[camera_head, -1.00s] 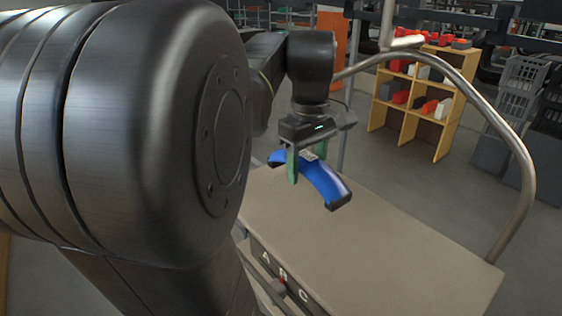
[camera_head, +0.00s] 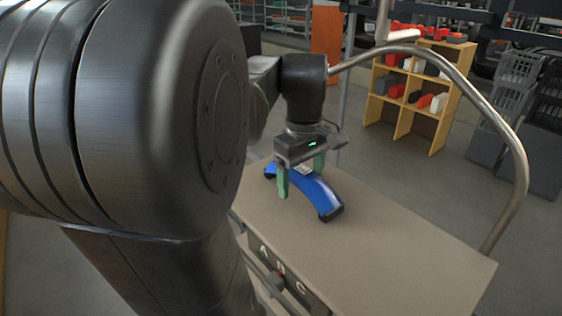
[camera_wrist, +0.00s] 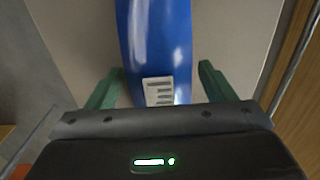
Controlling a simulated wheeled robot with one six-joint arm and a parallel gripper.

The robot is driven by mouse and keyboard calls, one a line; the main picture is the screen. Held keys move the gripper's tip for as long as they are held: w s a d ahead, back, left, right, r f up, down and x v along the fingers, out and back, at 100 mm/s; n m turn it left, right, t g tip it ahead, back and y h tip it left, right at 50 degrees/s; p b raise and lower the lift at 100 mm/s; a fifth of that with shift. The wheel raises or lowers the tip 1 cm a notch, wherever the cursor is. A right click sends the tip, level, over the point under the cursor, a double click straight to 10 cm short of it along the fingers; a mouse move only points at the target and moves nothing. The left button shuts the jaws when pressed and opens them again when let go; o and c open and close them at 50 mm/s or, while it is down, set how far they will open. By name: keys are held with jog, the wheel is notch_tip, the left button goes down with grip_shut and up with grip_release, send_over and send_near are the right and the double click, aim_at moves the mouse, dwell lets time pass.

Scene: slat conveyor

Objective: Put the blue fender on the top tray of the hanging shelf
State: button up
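The blue fender (camera_head: 316,193), a curved glossy blue piece with dark ends and a white label, appears to rest on the beige top (camera_head: 390,238) of a cart. It also shows in the wrist view (camera_wrist: 160,35), running between the fingers, with its barcode label close to the palm. My gripper (camera_head: 301,180) is open over the fender. Its green fingers stand one on each side, with a visible gap to the fender on both sides in the wrist view (camera_wrist: 158,88). I cannot make out a hanging shelf or its top tray in these views.
A bent metal tube handle (camera_head: 512,150) arches over the cart's right side. The cart's front carries letters A, B, C (camera_head: 283,270). A wooden cubby shelf (camera_head: 437,97) with red, grey and white items stands behind, beside grey crates (camera_head: 520,68). The cart top's right part is clear.

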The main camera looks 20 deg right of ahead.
aim_at(301, 170)
notch_tip(301, 170, up, 12)
jog(key=shift+r, duration=0.2)
dwell(0.4)
